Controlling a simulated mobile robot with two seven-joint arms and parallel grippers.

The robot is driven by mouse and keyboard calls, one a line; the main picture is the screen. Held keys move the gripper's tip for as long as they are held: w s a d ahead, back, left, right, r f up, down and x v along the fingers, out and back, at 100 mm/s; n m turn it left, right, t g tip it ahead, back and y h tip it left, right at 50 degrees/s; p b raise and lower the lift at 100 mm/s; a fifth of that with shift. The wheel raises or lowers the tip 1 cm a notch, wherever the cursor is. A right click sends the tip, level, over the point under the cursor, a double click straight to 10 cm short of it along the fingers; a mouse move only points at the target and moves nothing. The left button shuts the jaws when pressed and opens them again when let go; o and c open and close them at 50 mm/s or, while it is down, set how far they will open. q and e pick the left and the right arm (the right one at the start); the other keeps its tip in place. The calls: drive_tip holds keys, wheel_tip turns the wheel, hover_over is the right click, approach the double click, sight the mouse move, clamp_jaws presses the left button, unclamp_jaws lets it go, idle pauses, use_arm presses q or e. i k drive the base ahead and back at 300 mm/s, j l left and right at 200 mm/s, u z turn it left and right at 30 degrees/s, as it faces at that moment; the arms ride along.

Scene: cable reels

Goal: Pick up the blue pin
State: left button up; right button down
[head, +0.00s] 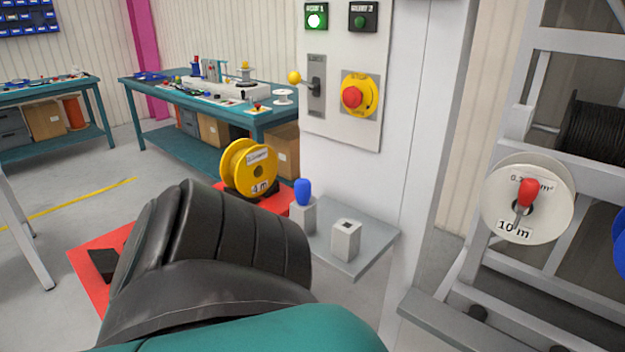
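The blue pin (303,192) stands upright in a grey holder block (302,217) on a small grey shelf (372,245) at the front of the white control cabinet. Only its rounded blue head shows; its lower part is hidden in the block. A second grey block (345,241) beside it has a dark hole in its top and holds no pin. Neither of my grippers is in view. A black and teal link of my arm fills the lower middle, left of and in front of the shelf.
A yellow reel (250,168) stands on a red surface behind my arm. The cabinet bears a yellow-knobbed lever (296,78) and a red button (352,97). A white reel (528,203) with a red-handled pin (531,190) hangs on the grey rack at right. Teal workbenches (190,152) stand behind.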

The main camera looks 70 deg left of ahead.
sight(303, 186)
drive_tip(key=u, duration=2.4)
drive_tip(key=i+j+u, duration=0.15)
drive_tip(key=u, duration=0.25)
